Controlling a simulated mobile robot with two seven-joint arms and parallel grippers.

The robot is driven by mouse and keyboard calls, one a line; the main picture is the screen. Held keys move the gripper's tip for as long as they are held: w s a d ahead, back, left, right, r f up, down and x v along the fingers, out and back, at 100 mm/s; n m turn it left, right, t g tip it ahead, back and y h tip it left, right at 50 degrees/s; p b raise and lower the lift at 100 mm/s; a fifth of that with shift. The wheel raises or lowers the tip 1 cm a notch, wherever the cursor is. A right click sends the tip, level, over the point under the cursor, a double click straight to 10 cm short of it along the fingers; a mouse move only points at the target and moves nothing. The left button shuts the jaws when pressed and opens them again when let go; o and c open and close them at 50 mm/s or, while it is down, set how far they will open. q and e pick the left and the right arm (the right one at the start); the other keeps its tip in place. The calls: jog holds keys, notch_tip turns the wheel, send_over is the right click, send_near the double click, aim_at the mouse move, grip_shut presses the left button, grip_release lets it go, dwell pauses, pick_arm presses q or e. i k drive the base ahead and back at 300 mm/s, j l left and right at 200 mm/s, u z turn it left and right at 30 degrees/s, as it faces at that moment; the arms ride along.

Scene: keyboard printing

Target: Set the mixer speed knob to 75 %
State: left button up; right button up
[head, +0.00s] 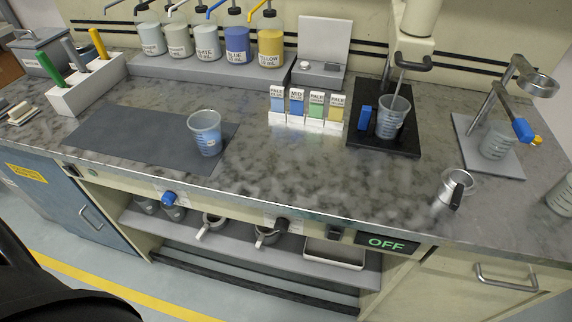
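The mixer (414,22) stands at the back right, its shaft reaching into a beaker (391,122) on a black base (371,149). On the bench's front panel are a blue knob (168,198), a black knob (282,225) and a smaller dark control (335,233). To their right a dark display (387,243) reads OFF in green. The small labels by the knobs are too small to read, so I cannot tell the speed setting. Neither gripper shows; only a dark part, probably mine, is at the lower left.
A cup (205,134) stands on a dark mat (137,138). A small metal cup (457,188) with a black handle is near the front right edge. Below the panel, a shelf (330,266) holds several cups and a tray. The floor in front looks clear.

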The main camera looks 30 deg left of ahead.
aim_at(281, 225)
jog(key=u, duration=0.85)
jog(key=i, duration=0.05)
